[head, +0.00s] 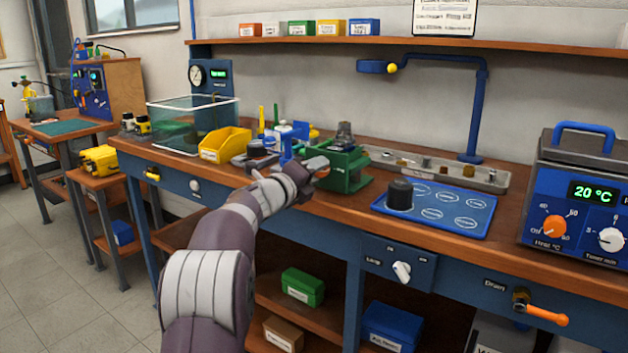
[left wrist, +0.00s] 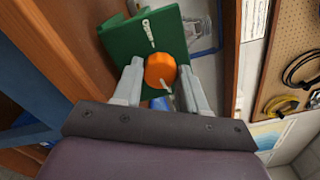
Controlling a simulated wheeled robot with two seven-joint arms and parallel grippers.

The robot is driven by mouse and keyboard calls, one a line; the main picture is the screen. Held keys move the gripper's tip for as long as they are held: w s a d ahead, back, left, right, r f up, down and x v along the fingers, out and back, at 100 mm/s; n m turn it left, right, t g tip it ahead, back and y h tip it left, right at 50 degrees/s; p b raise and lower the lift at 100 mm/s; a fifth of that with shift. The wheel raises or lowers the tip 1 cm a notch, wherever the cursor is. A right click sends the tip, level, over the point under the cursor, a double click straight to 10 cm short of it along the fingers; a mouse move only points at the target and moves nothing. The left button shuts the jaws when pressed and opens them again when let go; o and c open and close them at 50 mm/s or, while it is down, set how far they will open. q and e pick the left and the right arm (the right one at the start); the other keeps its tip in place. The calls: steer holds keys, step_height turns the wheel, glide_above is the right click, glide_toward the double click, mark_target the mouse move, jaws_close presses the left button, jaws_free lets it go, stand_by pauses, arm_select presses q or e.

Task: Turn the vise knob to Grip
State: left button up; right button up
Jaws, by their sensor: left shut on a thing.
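The green vise (head: 347,172) stands near the front edge of the bench, with a grey metal part (head: 345,136) at its top. In the left wrist view the vise's green face (left wrist: 118,42) carries an orange knob (left wrist: 159,66) with a white mark on its rim. A white marking (left wrist: 148,33) is on the green face; its words are too small to read. My left gripper (head: 310,170) is at the vise's front left. In the left wrist view its two grey fingers (left wrist: 160,76) are shut on the knob from both sides. My right gripper is in neither view.
A yellow bin (head: 225,144) and a glass tank (head: 165,125) stand left of the vise. A blue mat (head: 440,212) with a black cylinder (head: 400,194) lies to its right. A metal tray (head: 440,170) is behind. A blue heater (head: 580,190) stands far right.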

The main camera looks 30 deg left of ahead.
arm_select(q)
steer(key=shift+f+m+b, duration=0.1)
steer(key=shift+m+b, duration=0.2)
steer(key=shift+m, duration=0.3)
steer(key=o, duration=1.1)
steer(key=shift+c, duration=0.2)
steer(key=s+a, duration=0.1)
steer(key=s, duration=1.1)
steer(key=shift+s+p, duration=0.35)
